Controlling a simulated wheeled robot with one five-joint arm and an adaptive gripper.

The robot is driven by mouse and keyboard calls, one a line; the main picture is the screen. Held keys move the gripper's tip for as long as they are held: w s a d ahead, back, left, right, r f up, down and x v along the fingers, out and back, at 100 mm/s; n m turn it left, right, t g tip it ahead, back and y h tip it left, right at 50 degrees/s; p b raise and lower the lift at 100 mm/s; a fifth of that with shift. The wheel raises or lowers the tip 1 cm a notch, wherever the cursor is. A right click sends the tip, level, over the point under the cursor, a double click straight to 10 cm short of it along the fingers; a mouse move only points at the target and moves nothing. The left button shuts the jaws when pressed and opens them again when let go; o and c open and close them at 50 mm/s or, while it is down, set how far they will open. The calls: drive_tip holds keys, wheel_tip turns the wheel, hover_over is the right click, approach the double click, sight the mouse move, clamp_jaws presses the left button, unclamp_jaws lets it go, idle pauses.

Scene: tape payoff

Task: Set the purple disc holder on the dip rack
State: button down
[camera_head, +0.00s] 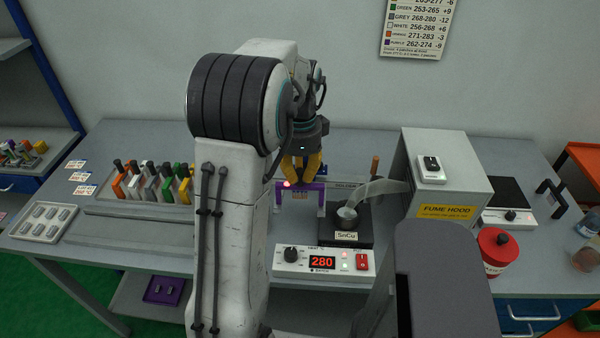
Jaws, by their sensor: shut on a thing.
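My gripper (300,176), with yellow fingers, points down over the middle of the bench and is shut on the purple disc holder (311,200). The holder is bracket-shaped, with its top bar between the fingers and its legs pointing down. A small red glow shows at its left end. It is just left of the solder pot (347,217), labelled SnCu. I cannot tell whether the holder's legs touch anything below. My arm hides part of the bench left of the holder. I cannot make out the dip rack for certain.
A rack of coloured holders (150,187) stands at the left, beside a grey tray of discs (46,222). A control box (323,262) reading 280 sits in front. The fume hood (445,180) and a red canister (496,251) stand right. A colour chart (416,28) hangs on the wall.

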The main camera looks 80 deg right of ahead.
drive_tip(key=shift+f, duration=0.25)
idle(0.6)
drive_tip(key=c, duration=0.6)
unclamp_jaws()
drive_tip(key=shift+o, duration=0.2)
drive_tip(key=shift+r, duration=0.15)
drive_tip(key=shift+r+p, duration=2.85)
drive_tip(key=shift+r, duration=0.5)
